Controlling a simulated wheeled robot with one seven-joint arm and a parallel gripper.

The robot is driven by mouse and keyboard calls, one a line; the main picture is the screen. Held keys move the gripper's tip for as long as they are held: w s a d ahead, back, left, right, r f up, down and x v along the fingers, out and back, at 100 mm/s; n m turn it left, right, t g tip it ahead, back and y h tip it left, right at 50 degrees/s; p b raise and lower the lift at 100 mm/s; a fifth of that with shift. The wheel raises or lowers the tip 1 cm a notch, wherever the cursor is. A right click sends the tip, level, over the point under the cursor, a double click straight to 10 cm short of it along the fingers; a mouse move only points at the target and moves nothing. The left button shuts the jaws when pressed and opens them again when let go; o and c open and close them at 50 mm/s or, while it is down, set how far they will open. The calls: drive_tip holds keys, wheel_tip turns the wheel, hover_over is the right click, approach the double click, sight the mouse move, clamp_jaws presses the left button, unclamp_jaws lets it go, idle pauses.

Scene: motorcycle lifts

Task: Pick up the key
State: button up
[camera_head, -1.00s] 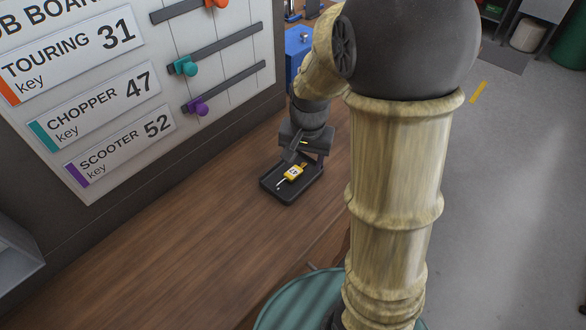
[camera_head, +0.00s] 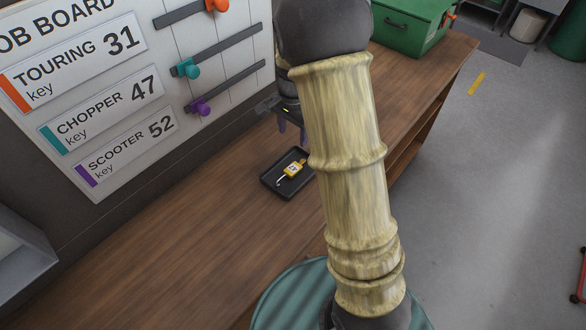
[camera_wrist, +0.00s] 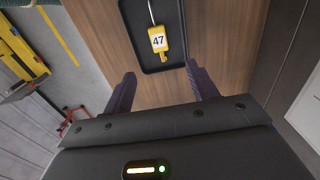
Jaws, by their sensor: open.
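The key has a yellow tag (camera_head: 293,168) and lies in a small black tray (camera_head: 268,184) on the wooden bench. In the wrist view the yellow tag (camera_wrist: 158,40) reads 47, with a thin light loop or shaft at its far end. The tray (camera_wrist: 176,62) shows around it. My gripper (camera_wrist: 156,92) is open and empty, its two dark purple fingers apart, just short of the tray's near edge in the wrist view. In the head view my gripper (camera_head: 291,130) is above and behind the tray, partly hidden by my arm.
A job board (camera_head: 105,85) stands at the back left, listing touring 31, chopper 47 and scooter 52, with coloured sliders. A green box (camera_head: 412,24) sits at the bench's far end. The bench left of the tray (camera_head: 180,235) is clear.

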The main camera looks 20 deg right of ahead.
drive_tip(key=p, duration=0.2)
hover_over(293, 168)
drive_tip(key=f, duration=0.9)
drive_tip(key=shift+w+d+f, duration=0.1)
drive_tip(key=shift+w, duration=0.1)
drive_tip(key=shift+s+f+p, duration=0.2)
drive_tip(key=shift+f+p, duration=0.1)
drive_tip(key=shift+f, duration=0.3)
drive_tip(key=shift+f+p, duration=0.65)
drive_tip(key=shift+f, duration=1.35)
drive_tip(key=c, duration=1)
